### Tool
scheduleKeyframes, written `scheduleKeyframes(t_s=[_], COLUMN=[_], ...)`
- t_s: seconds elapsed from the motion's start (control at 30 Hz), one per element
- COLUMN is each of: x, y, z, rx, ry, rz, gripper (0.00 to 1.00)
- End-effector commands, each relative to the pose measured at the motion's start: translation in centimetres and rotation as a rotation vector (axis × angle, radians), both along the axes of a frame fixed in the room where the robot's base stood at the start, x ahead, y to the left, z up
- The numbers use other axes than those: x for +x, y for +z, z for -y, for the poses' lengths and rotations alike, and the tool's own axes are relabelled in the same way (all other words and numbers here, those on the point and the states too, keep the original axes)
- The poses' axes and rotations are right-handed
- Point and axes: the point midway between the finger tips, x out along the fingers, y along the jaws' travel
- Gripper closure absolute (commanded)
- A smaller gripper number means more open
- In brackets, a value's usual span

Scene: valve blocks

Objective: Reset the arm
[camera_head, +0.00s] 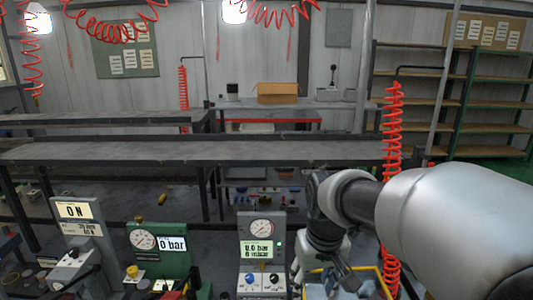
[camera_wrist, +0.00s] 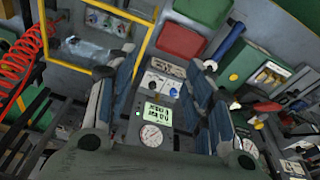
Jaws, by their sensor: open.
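My arm reaches in from the right in the head view and bends down, with my gripper (camera_head: 330,284) low at the bottom edge, partly cut off. In the wrist view my gripper (camera_wrist: 160,68) is open, its two dark blue-grey fingers apart with nothing held between them. A grey gauge block (camera_head: 262,252) with a round dial, a lit display and two knobs stands left of my gripper. The same gauge block (camera_wrist: 157,110) shows beyond and between the fingers in the wrist view; no contact is clear.
A green gauge block (camera_head: 160,240) reading 0 bar and a grey ON panel (camera_head: 80,225) stand left. A yellow frame (camera_wrist: 140,50) lies close beside the fingers. A red coiled hose (camera_head: 392,150) hangs near my arm. Grey benches (camera_head: 200,152) cross behind.

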Motion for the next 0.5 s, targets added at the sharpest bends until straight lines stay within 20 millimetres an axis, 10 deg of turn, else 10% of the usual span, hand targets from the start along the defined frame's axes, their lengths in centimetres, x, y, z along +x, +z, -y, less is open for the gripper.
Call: scheduleKeyframes(t_s=[0.2,0.5], x=[-8.9,-18.4], y=[2.4,0.5], z=[2.5,4.2], rx=[0.014,0.027], ry=[-0.072,-0.151], rz=[0.097,0.195], gripper=[0.52,0.52])
